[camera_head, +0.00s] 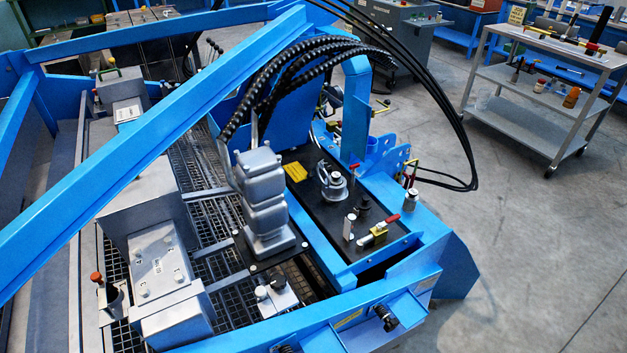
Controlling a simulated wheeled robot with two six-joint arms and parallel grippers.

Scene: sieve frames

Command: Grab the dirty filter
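I cannot pick out a dirty filter for certain. A blue machine frame (150,140) fills the left and middle of the head view. Neither of my grippers is in view.
A grey metal housing (264,195) stands upright mid-machine. Black hoses (440,90) arch over to the right. A blue diagonal beam crosses the left. A shelved cart (545,85) with small items stands at upper right. The floor (540,240) at right is clear.

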